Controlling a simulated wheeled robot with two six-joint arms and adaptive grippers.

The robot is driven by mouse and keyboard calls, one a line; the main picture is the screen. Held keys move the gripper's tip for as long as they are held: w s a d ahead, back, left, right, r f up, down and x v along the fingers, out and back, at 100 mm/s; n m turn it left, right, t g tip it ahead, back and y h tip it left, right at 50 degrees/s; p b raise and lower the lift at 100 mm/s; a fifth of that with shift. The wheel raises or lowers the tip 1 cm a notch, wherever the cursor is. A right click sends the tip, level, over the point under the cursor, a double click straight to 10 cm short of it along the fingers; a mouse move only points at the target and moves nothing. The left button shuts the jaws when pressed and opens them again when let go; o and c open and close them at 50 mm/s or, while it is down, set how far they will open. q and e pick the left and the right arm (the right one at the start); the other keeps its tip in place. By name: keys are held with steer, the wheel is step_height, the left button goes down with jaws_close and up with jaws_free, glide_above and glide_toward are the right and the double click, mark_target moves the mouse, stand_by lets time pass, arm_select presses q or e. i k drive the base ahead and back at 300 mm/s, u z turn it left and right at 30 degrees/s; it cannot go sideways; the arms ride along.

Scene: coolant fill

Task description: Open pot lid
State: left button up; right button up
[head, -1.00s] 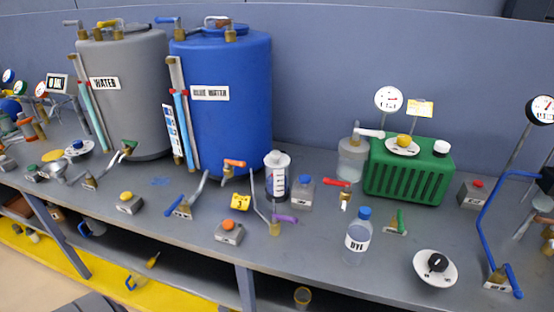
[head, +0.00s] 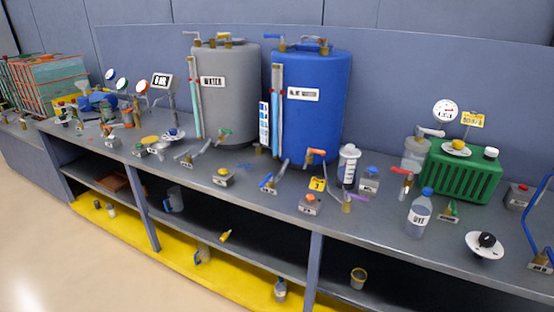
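I cannot tell which vessel is the pot. A grey tank (head: 231,95) with a white label stands upright on the bench, with a level tube on its left side. A blue tank (head: 318,110) stands upright just right of it. Both have fittings and valve handles on top, and both look closed. A small clear jar (head: 415,155) with a grey top stands beside a green ribbed box (head: 462,173) at the right. Neither of my grippers shows in the head view.
The grey bench (head: 240,200) carries several small valves, switches and gauges. A clear bottle (head: 419,213) with a blue cap stands near its front edge. A yellow lower shelf (head: 190,258) holds loose items. The floor (head: 60,265) at the lower left is clear.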

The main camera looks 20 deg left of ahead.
mark_target(350, 151)
steer(key=u, duration=0.65)
steer(key=k, duration=0.15)
steer(key=z, duration=1.6)
steer(key=i, duration=1.6)
steer(key=u, duration=0.7)
